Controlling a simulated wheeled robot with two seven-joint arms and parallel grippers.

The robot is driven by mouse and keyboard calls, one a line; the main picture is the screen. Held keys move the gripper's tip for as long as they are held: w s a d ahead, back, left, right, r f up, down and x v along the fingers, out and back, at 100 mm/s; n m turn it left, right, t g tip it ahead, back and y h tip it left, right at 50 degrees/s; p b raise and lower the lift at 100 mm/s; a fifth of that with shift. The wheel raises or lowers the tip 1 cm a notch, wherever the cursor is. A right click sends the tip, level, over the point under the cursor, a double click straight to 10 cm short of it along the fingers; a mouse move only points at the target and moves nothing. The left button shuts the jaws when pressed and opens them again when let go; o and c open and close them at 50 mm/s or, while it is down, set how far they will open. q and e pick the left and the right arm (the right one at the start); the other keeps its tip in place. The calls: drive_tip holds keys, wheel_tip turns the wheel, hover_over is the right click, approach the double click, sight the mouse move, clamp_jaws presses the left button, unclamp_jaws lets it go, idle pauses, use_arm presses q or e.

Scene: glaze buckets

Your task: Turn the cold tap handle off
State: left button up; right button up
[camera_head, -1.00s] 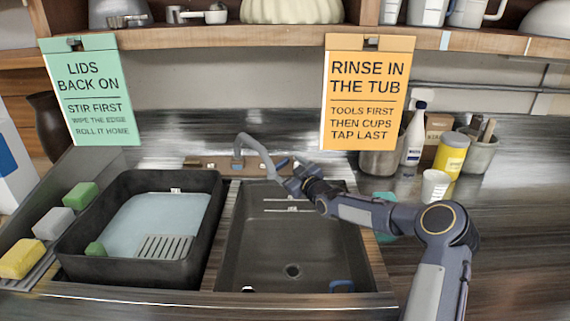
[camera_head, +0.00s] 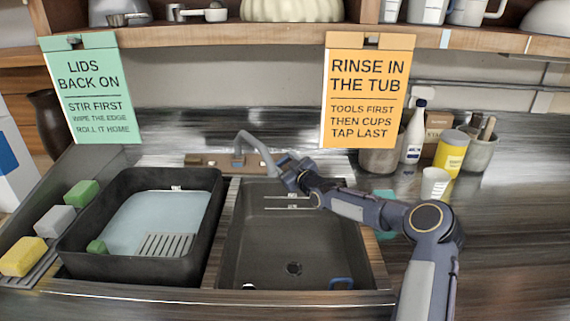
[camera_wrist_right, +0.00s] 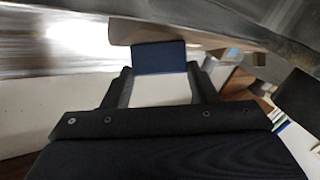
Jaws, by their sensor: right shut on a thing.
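The grey tap spout (camera_head: 258,150) arches over the back of the dark sink in the head view, from a brown base block (camera_head: 212,161). My right gripper (camera_head: 284,163) is at the back of the sink, just right of the spout. In the right wrist view, the blue cold tap handle (camera_wrist_right: 160,57) sits between the fingertips of my right gripper (camera_wrist_right: 160,74), which is shut on it. A brown block (camera_wrist_right: 190,32) lies behind the handle. In the head view the gripper hides the handle. My left gripper is out of view.
The sink (camera_head: 262,235) is below the gripper. A black tub (camera_head: 125,275) of pale liquid stands to its left. An orange sign (camera_head: 368,92) hangs above right. A spray bottle (camera_head: 414,135) and yellow jar (camera_head: 452,150) stand right. The right counter is mostly clear.

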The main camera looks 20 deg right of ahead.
drive_tip(key=shift+a+f+m+t+h+b, duration=0.15)
drive_tip(key=shift+m+h+b, duration=0.35)
drive_tip(key=shift+b, duration=0.85)
drive_tip(key=shift+a+f+m+t+h+b, duration=0.15)
drive_tip(key=shift+m+h+b, duration=0.35)
drive_tip(key=shift+b, duration=0.8)
drive_tip(key=shift+f+m+t+h+b, duration=0.15)
drive_tip(key=shift+m+h+b, duration=0.35)
drive_tip(key=shift+b, duration=0.85)
drive_tip(key=shift+a+r+m+h+b, duration=0.15)
drive_tip(key=shift+m+h+b, duration=0.25)
drive_tip(key=shift+m, duration=0.2)
drive_tip(key=shift+r+m+h, duration=0.2)
drive_tip(key=shift+m+h, duration=0.9)
drive_tip(key=shift+h, duration=0.1)
drive_tip(key=shift+a+m+g+h+p, duration=0.1)
drive_tip(key=shift+m+g+h+p, duration=0.5)
drive_tip(key=shift+m+h, duration=1.75)
drive_tip(key=o, duration=1)
